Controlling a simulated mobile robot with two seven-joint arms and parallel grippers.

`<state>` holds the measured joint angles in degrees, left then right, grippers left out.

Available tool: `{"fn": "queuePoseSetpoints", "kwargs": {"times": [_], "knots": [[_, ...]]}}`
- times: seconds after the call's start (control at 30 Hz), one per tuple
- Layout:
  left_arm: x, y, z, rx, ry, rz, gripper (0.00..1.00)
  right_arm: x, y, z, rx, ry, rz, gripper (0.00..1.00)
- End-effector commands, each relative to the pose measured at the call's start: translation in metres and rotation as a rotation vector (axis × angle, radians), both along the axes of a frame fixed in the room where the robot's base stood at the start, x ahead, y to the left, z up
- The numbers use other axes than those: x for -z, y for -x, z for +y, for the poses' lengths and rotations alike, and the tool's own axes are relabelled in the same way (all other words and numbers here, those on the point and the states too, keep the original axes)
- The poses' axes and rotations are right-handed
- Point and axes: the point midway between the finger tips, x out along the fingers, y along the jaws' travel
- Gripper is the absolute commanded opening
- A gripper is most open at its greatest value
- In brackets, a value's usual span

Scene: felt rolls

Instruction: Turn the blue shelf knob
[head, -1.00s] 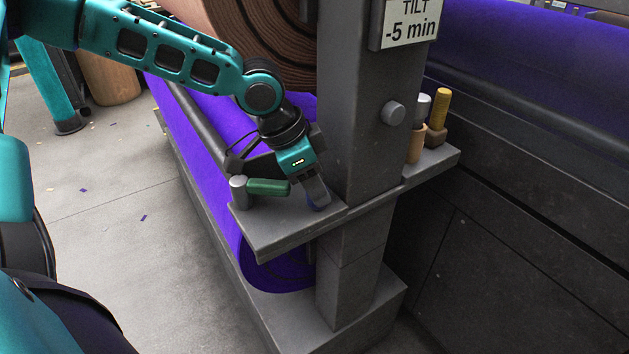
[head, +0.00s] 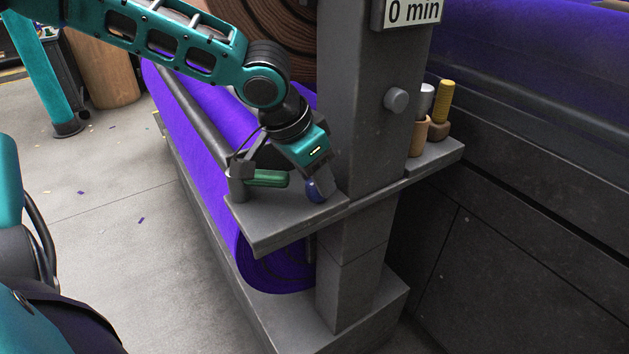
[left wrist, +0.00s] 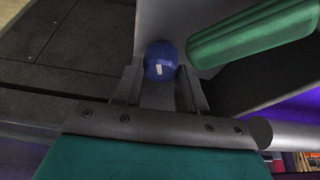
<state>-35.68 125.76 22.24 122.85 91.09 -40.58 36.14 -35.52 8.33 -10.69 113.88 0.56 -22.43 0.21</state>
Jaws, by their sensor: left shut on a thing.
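The blue shelf knob (head: 315,194) sits on the grey shelf (head: 275,222) beside the post. It is round and dark blue. In the left wrist view the knob (left wrist: 160,58) shows a small white mark and lies between my two fingertips. My left gripper (head: 322,181) comes down from above and is shut on the knob. It also shows in the left wrist view (left wrist: 158,78). A finger partly covers the knob in the head view. My right gripper is not in view.
A green-handled lever (head: 266,178) lies close left of my gripper. Wooden and yellow-handled tools (head: 441,105) stand farther right.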

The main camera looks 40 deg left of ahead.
Motion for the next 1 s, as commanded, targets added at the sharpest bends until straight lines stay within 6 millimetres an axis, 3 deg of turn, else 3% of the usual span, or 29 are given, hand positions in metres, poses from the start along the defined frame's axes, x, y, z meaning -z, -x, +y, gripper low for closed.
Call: {"fn": "queuePoseSetpoints", "kwargs": {"times": [0.43, 0.47, 0.5, 0.7, 1.0], "knots": [[0.0000, 0.0004, -0.0004, -0.045, 0.001, -0.001, 0.11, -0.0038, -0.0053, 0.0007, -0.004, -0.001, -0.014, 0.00], [0.0000, 0.0004, -0.0004, -0.045, 0.001, -0.001, 0.43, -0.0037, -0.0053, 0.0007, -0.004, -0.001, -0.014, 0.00], [0.0000, 0.0004, -0.0004, -0.045, 0.002, -0.001, 0.47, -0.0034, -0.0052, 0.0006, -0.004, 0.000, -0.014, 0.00], [0.0000, 0.0003, -0.0002, -0.045, 0.002, -0.001, 0.66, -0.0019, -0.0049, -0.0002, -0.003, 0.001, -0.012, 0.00], [-0.0030, 0.0009, 0.0001, -0.044, 0.001, -0.002, 0.67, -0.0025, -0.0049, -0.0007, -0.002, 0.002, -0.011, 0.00]]}}
